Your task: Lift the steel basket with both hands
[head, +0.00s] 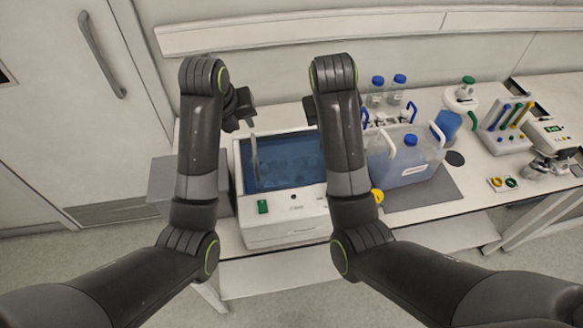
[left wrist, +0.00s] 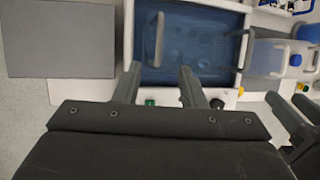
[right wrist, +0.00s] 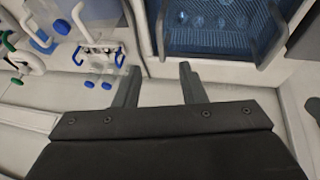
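The steel basket (right wrist: 215,45) sits in the blue liquid of a white bath unit (head: 285,228); its mesh shows in the right wrist view. One upright grey handle (head: 255,160) stands at the bath's left side; in the left wrist view both handles show, left (left wrist: 160,40) and right (left wrist: 242,50). My left gripper (head: 238,108) is open and empty, above the bath's upper left corner. My right gripper (right wrist: 160,67) is open and empty; in the head view it is mostly hidden behind my right arm, which also covers the bath's right end.
A grey plate (left wrist: 62,38) lies left of the bath. A wall rail (head: 300,30) runs behind the bench.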

